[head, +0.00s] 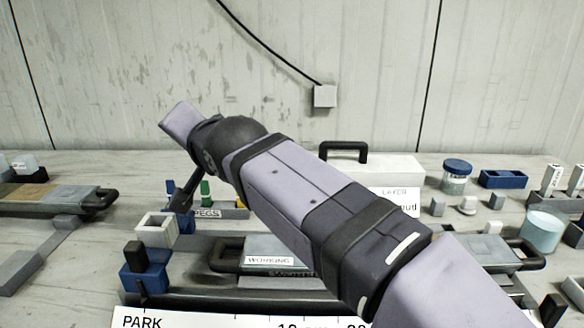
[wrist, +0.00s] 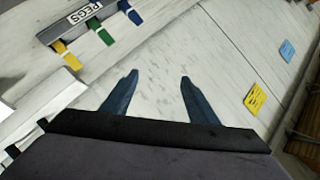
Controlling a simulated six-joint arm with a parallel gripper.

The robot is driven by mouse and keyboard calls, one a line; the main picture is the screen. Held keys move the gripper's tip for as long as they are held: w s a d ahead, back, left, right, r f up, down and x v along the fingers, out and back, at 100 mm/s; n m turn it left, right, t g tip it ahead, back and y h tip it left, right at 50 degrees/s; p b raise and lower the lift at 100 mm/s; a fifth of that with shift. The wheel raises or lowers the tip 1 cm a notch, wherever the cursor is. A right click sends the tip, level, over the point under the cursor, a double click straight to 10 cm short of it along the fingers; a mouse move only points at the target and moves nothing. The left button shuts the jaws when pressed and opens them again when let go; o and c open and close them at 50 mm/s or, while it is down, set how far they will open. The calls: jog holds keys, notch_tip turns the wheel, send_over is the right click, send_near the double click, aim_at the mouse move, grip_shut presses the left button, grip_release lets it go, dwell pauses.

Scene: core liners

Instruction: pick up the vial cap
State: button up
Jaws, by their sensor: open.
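My gripper (wrist: 158,82) is open, with two dark blue-grey fingers apart and nothing between them in the wrist view. In the head view the arm reaches to the left, and its dark gripper end (head: 182,197) is by the peg rack, partly hidden. I cannot surely pick out the vial cap. A small pale round piece (head: 468,205) on the bench at the right may be it, but it is too small to tell. A jar with a blue lid (head: 457,167) stands behind it. Both are far to the right of my gripper.
A rack labelled PEGS (wrist: 83,14) holds yellow, green and blue pegs. A white case with a black handle (head: 375,165), a blue tray (head: 503,178) and a pale cyan cup (head: 541,232) stand on the bench. A WORKING tray (head: 268,261) lies below my arm.

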jog(key=w+d+f+m+g+h+p, duration=0.1)
jog(key=w+d+m+h+p, duration=0.1)
jog(key=w+d+m+p, duration=0.45)
jog(key=w+d+f+m+h+p, duration=0.1)
jog(key=w+d+m+h, duration=0.15)
jog(key=d, duration=0.65)
jog(key=m+g+h+p, duration=0.4)
jog(key=m+g+p, duration=0.3)
jog(key=m+p, duration=1.55)
send_over(496, 223)
jog(key=s, duration=0.3)
notch_tip(496, 223, down, 10)
jog(key=shift+m, duration=0.35)
jog(key=shift+w+p+x, duration=0.15)
jog(key=shift+p+x, duration=0.25)
jog(key=shift+x, duration=1.3)
jog(key=shift+w+p+x, duration=0.2)
jog(key=shift+p+x, duration=0.15)
jog(key=shift+x, duration=1.35)
jog(key=shift+a+r, duration=0.1)
jog(key=c, duration=1.1)
jog(key=shift+c, duration=0.2)
